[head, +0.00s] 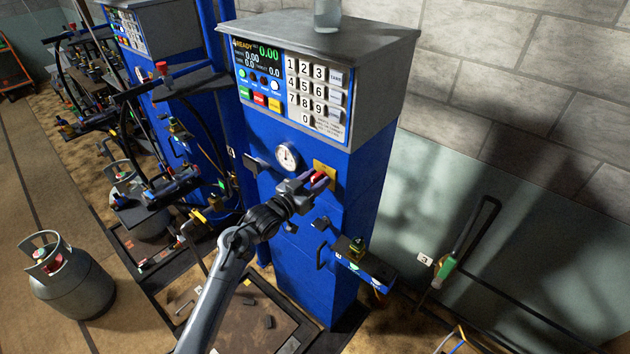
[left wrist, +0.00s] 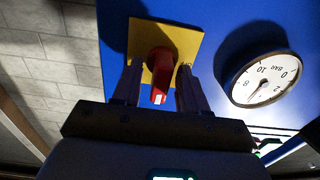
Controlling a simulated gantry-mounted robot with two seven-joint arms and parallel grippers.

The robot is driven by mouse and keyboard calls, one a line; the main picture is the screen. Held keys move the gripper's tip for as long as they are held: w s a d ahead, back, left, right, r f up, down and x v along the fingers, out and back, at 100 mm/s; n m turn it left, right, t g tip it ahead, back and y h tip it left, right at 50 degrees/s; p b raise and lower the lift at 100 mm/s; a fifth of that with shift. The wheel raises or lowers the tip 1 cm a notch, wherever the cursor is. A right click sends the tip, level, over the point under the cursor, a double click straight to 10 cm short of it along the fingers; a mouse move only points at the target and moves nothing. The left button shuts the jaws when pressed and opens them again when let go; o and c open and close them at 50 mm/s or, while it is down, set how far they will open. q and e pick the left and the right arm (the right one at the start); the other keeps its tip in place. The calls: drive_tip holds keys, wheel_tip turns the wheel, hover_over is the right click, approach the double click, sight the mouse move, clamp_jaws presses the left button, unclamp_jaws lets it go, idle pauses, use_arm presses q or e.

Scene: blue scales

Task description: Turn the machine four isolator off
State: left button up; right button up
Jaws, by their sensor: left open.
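The isolator is a red rotary handle (left wrist: 160,72) on a square yellow plate (left wrist: 182,38), fixed to the front of a blue machine (head: 262,135). In the head view the yellow plate (head: 325,169) shows below the keypad, with the red handle partly hidden by my gripper. My left gripper (head: 316,181) is at the plate. In the left wrist view its open fingers (left wrist: 158,88) stand one on each side of the red handle, with a gap visible on both sides. The handle lies along the picture's vertical, its white-marked end towards my palm. My right gripper is not in view.
A round pressure gauge (head: 287,156) sits just left of the plate, and also shows in the left wrist view (left wrist: 264,78). A keypad panel (head: 290,88) is above. A grey gas cylinder (head: 72,282) stands at left.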

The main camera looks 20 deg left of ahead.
use_arm(q)
clamp_jaws()
